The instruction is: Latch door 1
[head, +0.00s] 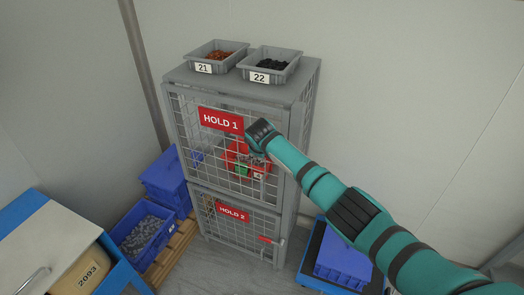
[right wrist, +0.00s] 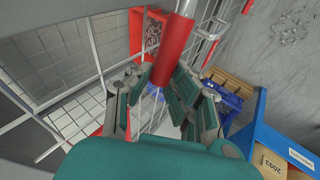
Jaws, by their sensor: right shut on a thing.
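The upper mesh door, door 1, carries a red "HOLD 1" sign (head: 221,120) on the grey cage cabinet. It looks about flush with the frame in the head view, but I cannot tell whether it is latched. My right gripper (head: 258,172) is at the right side of this door, partly hidden behind its own wrist. In the right wrist view, my right gripper (right wrist: 160,105) is shut on a red handle (right wrist: 176,50), which runs up between its fingers. My left gripper is not in view.
The lower door has a "HOLD 2" sign (head: 233,212) and its own red handle (head: 268,240). Grey bins 21 (head: 203,68) and 22 (head: 259,78) stand on top. Blue crates (head: 143,235) are at left, and a blue crate (head: 342,262) is at right below my arm.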

